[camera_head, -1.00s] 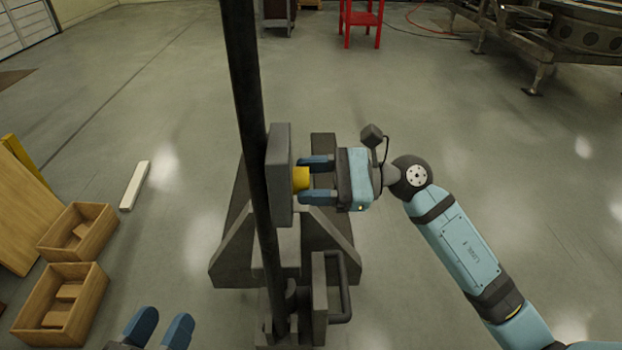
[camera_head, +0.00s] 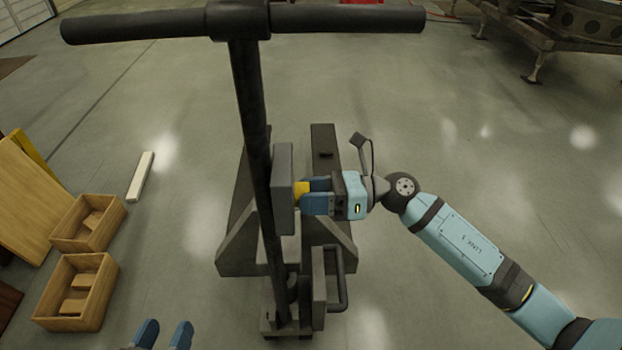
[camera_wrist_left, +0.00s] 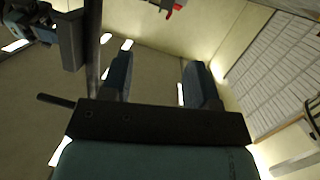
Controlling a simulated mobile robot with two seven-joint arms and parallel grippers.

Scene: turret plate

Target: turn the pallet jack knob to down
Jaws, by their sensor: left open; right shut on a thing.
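The dark pallet jack stands in the middle of the head view, with its handle bar (camera_head: 330,18) at the top and its shaft (camera_head: 252,110) running down. A grey box (camera_head: 283,188) sits on the shaft, and the yellow knob (camera_head: 301,190) sticks out of its right side. My right gripper (camera_head: 312,193) comes from the right and is shut on the knob; its fingers partly hide it. My left gripper (camera_head: 163,335) is open and empty at the bottom edge, well away from the jack. Its fingers also show in the left wrist view (camera_wrist_left: 160,82).
Two wooden crates (camera_head: 115,217) (camera_head: 108,305) stand on the floor at the left, near a wooden board (camera_head: 25,200). A white bar (camera_head: 140,176) lies behind them. A metal frame (camera_head: 535,62) stands at the back right. Open floor surrounds the jack.

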